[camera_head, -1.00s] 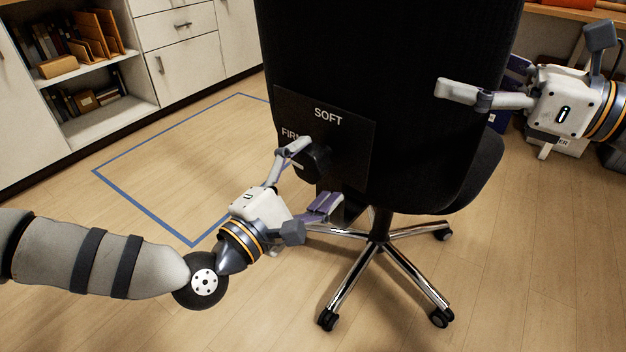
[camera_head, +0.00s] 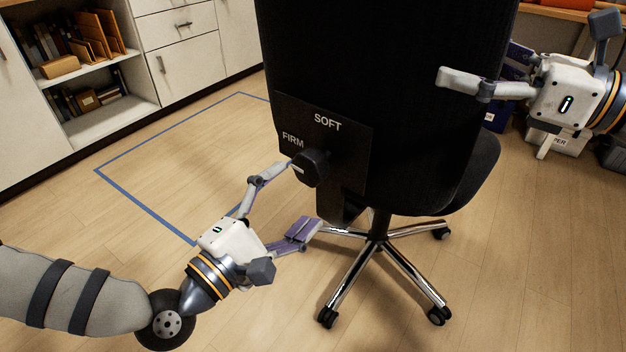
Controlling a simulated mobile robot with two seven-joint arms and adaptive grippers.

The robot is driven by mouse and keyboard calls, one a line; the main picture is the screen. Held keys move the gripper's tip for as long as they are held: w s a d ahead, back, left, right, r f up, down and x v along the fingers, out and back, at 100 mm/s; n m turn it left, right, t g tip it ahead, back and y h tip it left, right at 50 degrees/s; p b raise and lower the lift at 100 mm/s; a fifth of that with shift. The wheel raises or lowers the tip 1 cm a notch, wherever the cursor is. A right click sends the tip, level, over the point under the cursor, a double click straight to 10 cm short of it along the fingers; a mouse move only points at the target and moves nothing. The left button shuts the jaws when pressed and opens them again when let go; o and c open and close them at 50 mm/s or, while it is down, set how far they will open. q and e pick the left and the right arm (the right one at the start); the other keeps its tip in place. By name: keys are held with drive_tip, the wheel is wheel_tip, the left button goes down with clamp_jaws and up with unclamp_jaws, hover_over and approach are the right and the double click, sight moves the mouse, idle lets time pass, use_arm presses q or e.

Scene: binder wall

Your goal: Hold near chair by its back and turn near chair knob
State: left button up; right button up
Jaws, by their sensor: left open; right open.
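The near chair (camera_head: 400,110) stands with its black back toward me. A black plate on its back reads FIRM at left and SOFT at upper right. The round black knob (camera_head: 311,167) sits on this plate, with a light mark on its left side pointing toward the FIRM side. My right gripper (camera_head: 458,88) is open at the right edge of the chair back. One finger lies in front of the back; the other is largely hidden behind it.
A blue outlined area (camera_head: 147,206) on the wood floor at left is empty. White cabinets and a shelf (camera_head: 105,120) with books stand at the back left. The five-legged chrome chair base (camera_head: 375,256) is below. Bins (camera_head: 556,140) stand under a desk at right.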

use_arm(q)
drive_tip(key=v, duration=0.2)
drive_tip(key=shift+s+a+r, duration=0.1)
drive_tip(key=shift+s+a, duration=0.1)
drive_tip(key=shift+s, duration=0.2)
use_arm(e)
drive_tip(key=shift+r, duration=0.5)
drive_tip(key=p+v, duration=0.6)
drive_tip(key=v, duration=0.2)
drive_tip(key=shift+s+d+r, duration=0.15)
drive_tip(key=shift+s+d, duration=0.1)
drive_tip(key=shift+d, duration=0.05)
drive_tip(key=shift+s+d, duration=0.1)
use_arm(q)
wheel_tip(320, 180, up, 8)
